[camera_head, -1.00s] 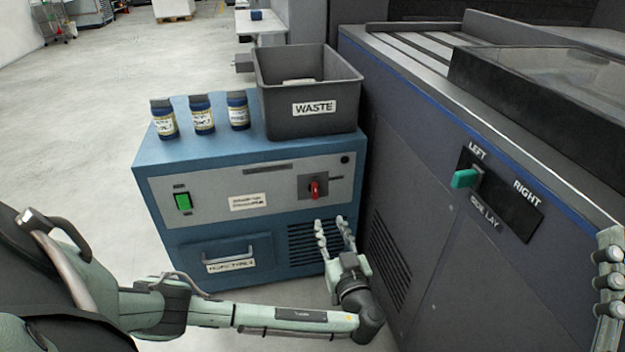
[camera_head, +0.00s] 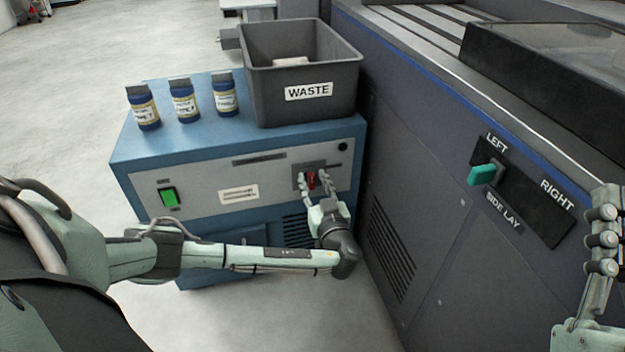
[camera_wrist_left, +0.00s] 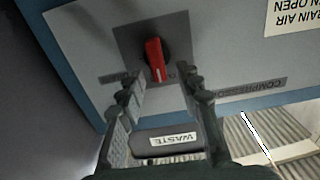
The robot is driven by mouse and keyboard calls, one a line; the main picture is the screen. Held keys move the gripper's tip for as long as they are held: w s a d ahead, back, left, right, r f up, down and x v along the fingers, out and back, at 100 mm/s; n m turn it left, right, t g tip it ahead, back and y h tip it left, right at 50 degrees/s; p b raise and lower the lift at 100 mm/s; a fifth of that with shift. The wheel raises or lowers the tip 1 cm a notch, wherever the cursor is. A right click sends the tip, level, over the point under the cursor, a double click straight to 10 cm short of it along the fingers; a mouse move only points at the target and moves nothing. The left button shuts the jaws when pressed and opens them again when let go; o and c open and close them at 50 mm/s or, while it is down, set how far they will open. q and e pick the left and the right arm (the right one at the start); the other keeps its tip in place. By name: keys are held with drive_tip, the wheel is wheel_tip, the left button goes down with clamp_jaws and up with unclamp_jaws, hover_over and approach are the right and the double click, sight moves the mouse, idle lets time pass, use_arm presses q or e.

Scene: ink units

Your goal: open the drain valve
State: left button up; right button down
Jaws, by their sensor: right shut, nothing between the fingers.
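The valve is a red knob (camera_head: 311,180) on a dark square plate at the right of the blue unit's grey front panel. In the left wrist view the red knob (camera_wrist_left: 154,60) stands out from its plate, slightly tilted. My left gripper (camera_head: 314,184) is in front of the knob with its fingers spread. In the left wrist view the open fingers (camera_wrist_left: 160,84) point at the panel, one on each side of the knob's line, with a visible gap to it. Contact is not seen. My right gripper (camera_head: 602,240) is shut and empty at the right edge.
A green switch (camera_head: 169,197) is at the panel's left. The large grey machine (camera_head: 430,200) with a teal lever (camera_head: 482,175) stands close on the right.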

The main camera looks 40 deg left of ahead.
use_arm(q)
drive_tip(key=shift+w+a, duration=0.3)
drive_tip(key=shift+a, duration=0.1)
drive_tip(key=shift+c, duration=0.4)
clamp_jaws()
